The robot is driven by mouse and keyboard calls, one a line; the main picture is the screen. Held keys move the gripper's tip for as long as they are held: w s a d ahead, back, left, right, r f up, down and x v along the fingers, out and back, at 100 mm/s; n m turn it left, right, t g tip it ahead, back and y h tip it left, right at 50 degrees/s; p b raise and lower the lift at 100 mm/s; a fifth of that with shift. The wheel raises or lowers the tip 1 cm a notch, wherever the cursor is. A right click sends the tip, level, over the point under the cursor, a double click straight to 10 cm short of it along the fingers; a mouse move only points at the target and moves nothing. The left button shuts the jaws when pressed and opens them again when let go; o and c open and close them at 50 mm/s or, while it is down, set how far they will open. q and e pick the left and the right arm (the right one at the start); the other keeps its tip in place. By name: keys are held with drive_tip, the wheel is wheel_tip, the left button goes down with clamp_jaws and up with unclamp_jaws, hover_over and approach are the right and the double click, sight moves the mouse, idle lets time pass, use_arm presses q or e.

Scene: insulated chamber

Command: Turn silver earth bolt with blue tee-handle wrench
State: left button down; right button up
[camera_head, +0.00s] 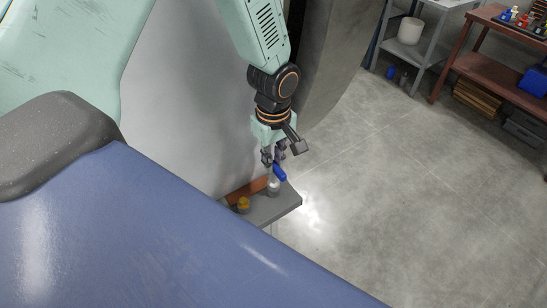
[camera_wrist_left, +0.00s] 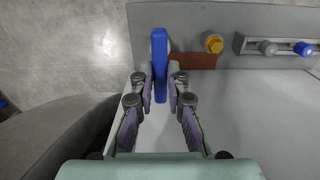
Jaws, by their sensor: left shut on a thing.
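My left gripper (camera_head: 272,157) is shut on the blue tee-handle (camera_head: 280,173) of the wrench and points down over a grey ledge. In the left wrist view the blue handle (camera_wrist_left: 159,62) stands lengthwise between the two fingers of the gripper (camera_wrist_left: 160,80). Below the handle in the head view is a silver-white round part (camera_head: 273,186) at the ledge; I cannot tell whether it is the wrench's socket or the earth bolt. The handle hides most of this spot in the wrist view. My right gripper is not in view.
The wrist view also shows a rail with a grey knob (camera_wrist_left: 267,47) and a blue knob (camera_wrist_left: 303,48). A red-brown bench (camera_head: 487,66) stands far right, beyond open floor.

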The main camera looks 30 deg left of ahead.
use_arm(q)
drive_tip(key=c, duration=1.3)
unclamp_jaws()
drive_tip(key=shift+o, duration=0.2)
wheel_tip(320, 180, up, 12)
drive_tip(key=shift+c, duration=0.2)
drive_tip(key=shift+c, duration=1)
